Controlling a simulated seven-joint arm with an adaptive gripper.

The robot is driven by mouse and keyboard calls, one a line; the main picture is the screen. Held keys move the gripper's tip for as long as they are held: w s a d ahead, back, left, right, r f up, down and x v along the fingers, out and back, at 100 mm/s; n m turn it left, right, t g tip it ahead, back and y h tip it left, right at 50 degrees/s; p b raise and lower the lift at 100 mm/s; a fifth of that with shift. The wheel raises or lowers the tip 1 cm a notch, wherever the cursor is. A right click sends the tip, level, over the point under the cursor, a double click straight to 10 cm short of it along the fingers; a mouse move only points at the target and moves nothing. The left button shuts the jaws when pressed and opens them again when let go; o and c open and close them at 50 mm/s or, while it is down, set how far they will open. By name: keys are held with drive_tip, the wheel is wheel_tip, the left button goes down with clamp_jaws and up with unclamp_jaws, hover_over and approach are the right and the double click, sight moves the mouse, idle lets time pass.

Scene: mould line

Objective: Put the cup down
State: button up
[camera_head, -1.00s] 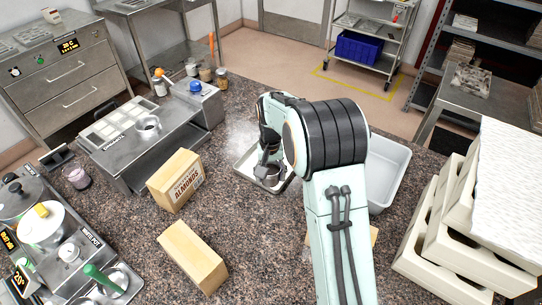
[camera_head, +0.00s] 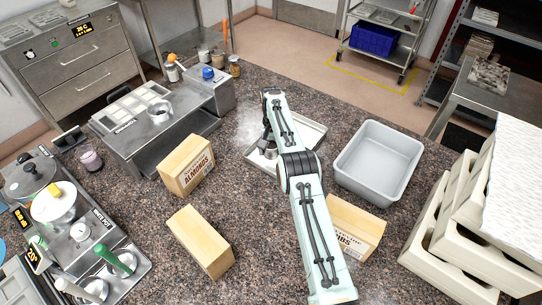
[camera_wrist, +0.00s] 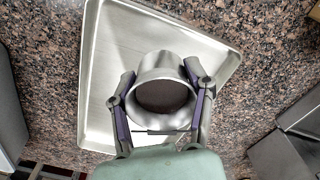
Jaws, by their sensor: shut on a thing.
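A round metal cup (camera_wrist: 165,72) with dark contents or a dark inside sits between the two fingers of my gripper (camera_wrist: 162,98) in the wrist view. The fingers are shut on its sides. Behind it lies a shallow metal tray (camera_wrist: 100,100), and the cup shows over the tray's inner area. I cannot tell whether the cup touches the tray. In the head view the tray (camera_head: 312,131) lies on the dark speckled counter, and my arm hides most of the gripper and the cup.
A grey tub (camera_head: 378,160) stands right of the tray. An almonds box (camera_head: 188,165) and a plain box (camera_head: 200,242) stand to the left; another box (camera_head: 352,228) is beside my arm. Cream crates (camera_head: 440,240) stack at right. Speckled counter is bare between the boxes and tray.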

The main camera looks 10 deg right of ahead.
sight(271, 157)
drive_tip(key=shift+f, duration=1.6)
drive_tip(key=shift+f, duration=0.15)
drive_tip(key=o, duration=1.2)
